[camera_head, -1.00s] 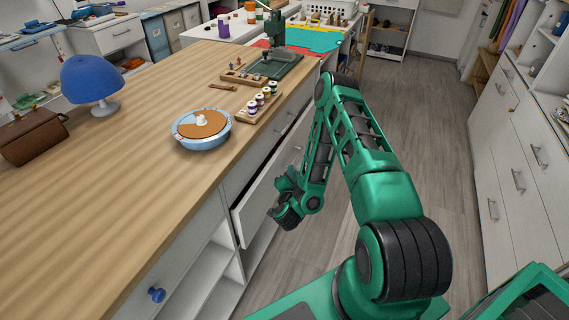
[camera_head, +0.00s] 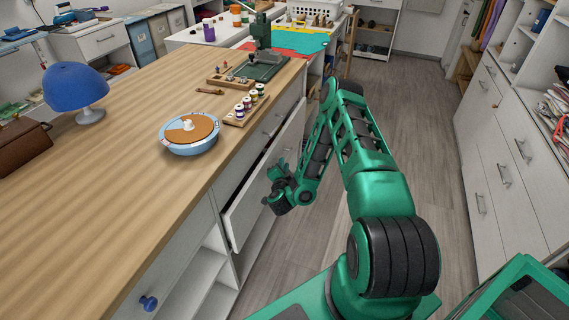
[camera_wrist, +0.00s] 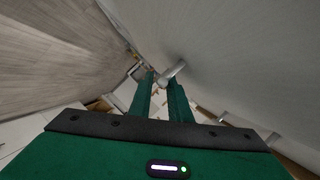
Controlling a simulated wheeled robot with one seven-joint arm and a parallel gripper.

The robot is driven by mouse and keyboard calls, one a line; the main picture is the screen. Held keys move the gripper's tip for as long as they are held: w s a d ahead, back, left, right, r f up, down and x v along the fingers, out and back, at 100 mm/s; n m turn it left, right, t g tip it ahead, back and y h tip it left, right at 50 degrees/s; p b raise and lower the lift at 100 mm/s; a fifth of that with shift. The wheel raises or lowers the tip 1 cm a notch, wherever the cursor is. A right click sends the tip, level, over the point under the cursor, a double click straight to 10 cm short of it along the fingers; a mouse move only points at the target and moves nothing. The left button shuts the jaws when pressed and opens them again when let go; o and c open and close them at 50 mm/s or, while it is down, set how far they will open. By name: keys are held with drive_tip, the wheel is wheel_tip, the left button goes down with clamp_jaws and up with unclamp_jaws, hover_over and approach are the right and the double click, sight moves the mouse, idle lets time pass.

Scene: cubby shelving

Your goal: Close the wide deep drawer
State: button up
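The wide drawer (camera_head: 243,210) under the wooden counter is partly pulled out. In the head view its white front stands away from the cabinet, with a dark gap behind its top edge. My gripper (camera_head: 270,187) is low in front of this drawer front, on the aisle side. In the wrist view the two green fingers of my gripper (camera_wrist: 161,80) are apart, with a gap between them. A metal bar handle (camera_wrist: 172,72) on a pale front shows at the fingertips. I cannot tell whether the fingers touch it. The drawer's inside is mostly hidden.
White cabinets (camera_head: 510,170) with handles line the right side. The wood floor (camera_head: 425,130) between is clear.

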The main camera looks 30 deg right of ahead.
drive_tip(key=shift+x, duration=1.4)
clamp_jaws()
